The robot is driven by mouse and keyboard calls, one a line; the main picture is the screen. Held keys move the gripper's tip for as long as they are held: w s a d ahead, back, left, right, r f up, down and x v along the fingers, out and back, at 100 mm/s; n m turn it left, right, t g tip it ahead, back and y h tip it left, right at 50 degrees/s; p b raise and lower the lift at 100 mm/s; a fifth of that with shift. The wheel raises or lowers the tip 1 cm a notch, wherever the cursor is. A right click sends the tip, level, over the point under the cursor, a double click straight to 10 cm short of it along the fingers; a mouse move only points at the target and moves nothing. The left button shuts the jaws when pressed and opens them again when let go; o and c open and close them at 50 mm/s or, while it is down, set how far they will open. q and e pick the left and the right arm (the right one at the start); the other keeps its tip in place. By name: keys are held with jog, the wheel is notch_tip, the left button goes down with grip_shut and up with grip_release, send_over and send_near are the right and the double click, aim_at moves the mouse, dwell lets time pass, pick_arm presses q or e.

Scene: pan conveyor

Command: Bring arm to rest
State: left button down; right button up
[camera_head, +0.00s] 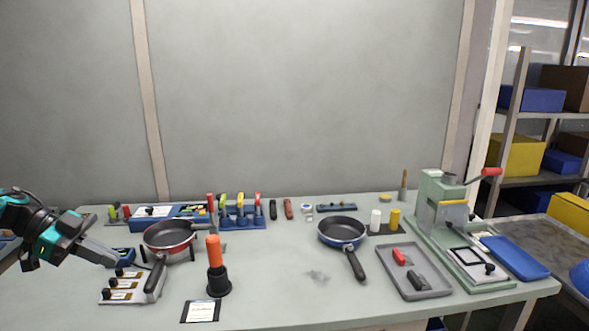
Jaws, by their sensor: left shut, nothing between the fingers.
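My left arm comes in from the left edge. Its left gripper (117,262) is shut and empty, above the left part of the table, just left of the red pan (168,236). From this view I cannot tell how high it is above the table (290,290). The red pan sits at the left with its dark handle pointing toward the front. My right gripper is not in view.
A blue pan (342,232) stands right of the middle. An orange-handled tool (214,251) stands upright in a black holder near the front. A grey tray (437,285) and a green press (435,215) are at the right. The middle front is mostly clear.

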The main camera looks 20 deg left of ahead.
pick_arm(q)
jog(key=d+f+n+t+y, duration=0.1)
jog(key=d+f+n+t, duration=0.45)
jog(key=d+f, duration=1.55)
jog(key=s+d+f+n+y, duration=0.2)
jog(key=s+d+y, duration=0.1)
jog(key=d, duration=0.4)
jog(key=s+d+f+n+y, duration=0.2)
jog(key=s+d+f+y, duration=0.1)
jog(key=d, duration=0.5)
jog(key=shift+s+f, duration=0.3)
jog(key=shift+f, duration=0.05)
